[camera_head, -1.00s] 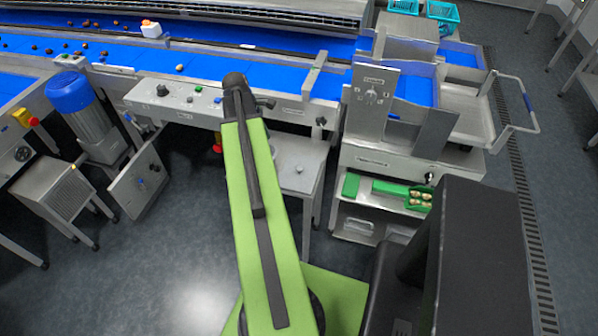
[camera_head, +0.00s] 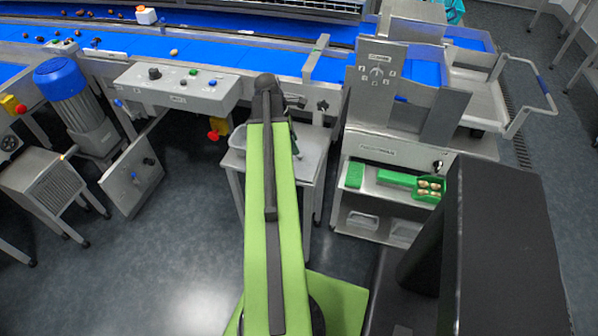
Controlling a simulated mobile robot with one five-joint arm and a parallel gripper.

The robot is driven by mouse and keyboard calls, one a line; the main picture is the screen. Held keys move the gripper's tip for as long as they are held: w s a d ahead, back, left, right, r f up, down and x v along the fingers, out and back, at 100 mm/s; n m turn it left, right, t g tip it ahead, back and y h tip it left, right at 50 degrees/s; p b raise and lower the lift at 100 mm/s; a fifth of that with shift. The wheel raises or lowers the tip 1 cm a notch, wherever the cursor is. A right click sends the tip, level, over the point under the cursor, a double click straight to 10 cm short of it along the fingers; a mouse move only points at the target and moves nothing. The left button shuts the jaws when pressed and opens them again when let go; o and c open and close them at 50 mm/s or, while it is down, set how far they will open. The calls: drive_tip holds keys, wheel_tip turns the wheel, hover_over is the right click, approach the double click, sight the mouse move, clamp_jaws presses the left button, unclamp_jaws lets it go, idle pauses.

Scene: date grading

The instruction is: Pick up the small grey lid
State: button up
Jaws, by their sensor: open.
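I cannot make out the small grey lid in the current view. The small grey table (camera_head: 308,168) stands straight ahead, and my green arm covers its middle. A light grey shape, perhaps a shallow tray (camera_head: 238,138), shows on the table to the left of the arm. My arm rises over the table to a dark elbow joint, with dark parts beside it on the right. My gripper's fingers are hidden behind the arm, so I cannot see where they are relative to the lid.
The blue conveyor (camera_head: 200,52) with loose dates runs behind a control panel (camera_head: 178,88). A grey cabinet (camera_head: 395,150) with a green box (camera_head: 428,188) stands right of the table. A blue motor (camera_head: 62,78) is at left. Floor is clear at lower left.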

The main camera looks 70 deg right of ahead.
sight(300, 155)
drive_tip(key=shift+s+f, duration=0.1)
drive_tip(key=shift+f, duration=0.25)
drive_tip(key=b+x, duration=0.5)
drive_tip(key=shift+d+f, duration=0.15)
drive_tip(key=shift+f, duration=0.05)
drive_tip(key=shift+s+r, duration=0.1)
drive_tip(key=shift+r, duration=0.1)
drive_tip(key=shift+c, duration=0.3)
clamp_jaws()
